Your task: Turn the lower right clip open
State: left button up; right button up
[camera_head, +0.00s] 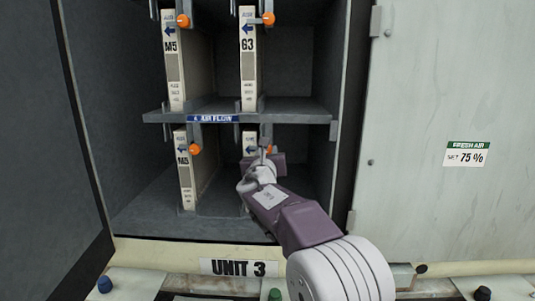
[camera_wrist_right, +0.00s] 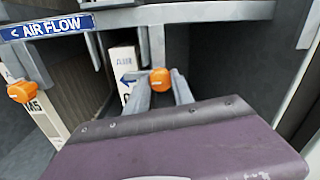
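The lower right clip (camera_head: 270,149) is a small orange knob at the top front of the lower right filter (camera_head: 249,141), partly hidden by my right gripper (camera_head: 264,153). In the right wrist view the orange clip (camera_wrist_right: 160,80) sits between the tips of the two grey fingers of my right gripper (camera_wrist_right: 161,92). The fingers stand apart, one on each side of it; whether they touch it is unclear. The lower right filter (camera_wrist_right: 126,67) shows behind and left of the fingers. My left gripper is in neither view.
The lower left clip (camera_head: 195,149), upper left clip (camera_head: 183,20) and upper right clip (camera_head: 268,19) are orange too. A grey shelf (camera_head: 290,113) with a blue AIR FLOW label (camera_head: 213,118) runs above the gripper. The cabinet's right side wall (camera_head: 343,90) is close by.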

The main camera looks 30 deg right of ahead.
grip_shut()
jog(key=m+b, duration=0.2)
jog(key=m, duration=0.1)
jog(key=shift+f, duration=0.1)
jog(key=m+b, duration=0.2)
jog(key=m, duration=0.2)
jog(key=shift+m, duration=0.4)
jog(key=m+b, duration=0.2)
jog(key=m, duration=0.3)
jog(key=shift+y+b, duration=0.3)
jog(key=shift+b, duration=0.05)
jog(key=m+b, duration=0.1)
jog(key=m, duration=0.3)
jog(key=shift+d+m+b, duration=0.1)
jog(key=shift+m+b, duration=0.25)
jog(key=shift+m, duration=0.05)
